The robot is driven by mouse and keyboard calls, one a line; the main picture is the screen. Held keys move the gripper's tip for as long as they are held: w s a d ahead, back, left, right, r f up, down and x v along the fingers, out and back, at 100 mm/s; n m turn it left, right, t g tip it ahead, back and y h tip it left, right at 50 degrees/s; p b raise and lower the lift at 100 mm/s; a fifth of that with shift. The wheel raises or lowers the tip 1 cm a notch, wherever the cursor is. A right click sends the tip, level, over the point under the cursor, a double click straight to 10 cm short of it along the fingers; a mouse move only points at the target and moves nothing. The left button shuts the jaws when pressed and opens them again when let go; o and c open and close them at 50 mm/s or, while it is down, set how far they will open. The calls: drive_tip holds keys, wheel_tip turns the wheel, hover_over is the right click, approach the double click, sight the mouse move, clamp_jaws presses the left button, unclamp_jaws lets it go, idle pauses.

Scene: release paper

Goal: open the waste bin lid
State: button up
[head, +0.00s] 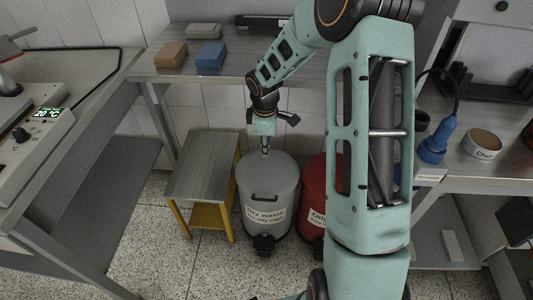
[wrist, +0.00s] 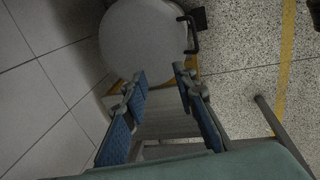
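A grey round waste bin (head: 268,225) stands on the floor, its label seeming to read "Dry waste". Its flat lid (head: 275,173) is down, with a dark handle (head: 270,198) at the front and a black pedal (head: 264,245) at the foot. A red bin (head: 314,190) stands to its right, partly hidden by my arm. My gripper (head: 265,153) hangs over the rear of the grey lid. In the wrist view my gripper (wrist: 160,74) is open and empty, its two blue-padded fingers apart. The grey lid (wrist: 143,40) lies beyond the fingertips there, with its handle (wrist: 190,35) at right.
A small yellow-legged stool (head: 205,165) stands close left of the grey bin. A bench (head: 175,72) with boxes (head: 210,54) runs behind. A right-hand worktop (head: 500,178) holds a blue tool (head: 437,143) and a round container (head: 482,143). The floor in front of the bin is clear.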

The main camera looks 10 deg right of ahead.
drive_tip(key=shift+s+r, duration=0.25)
drive_tip(key=shift+r, duration=0.85)
drive_tip(key=shift+a, duration=0.1)
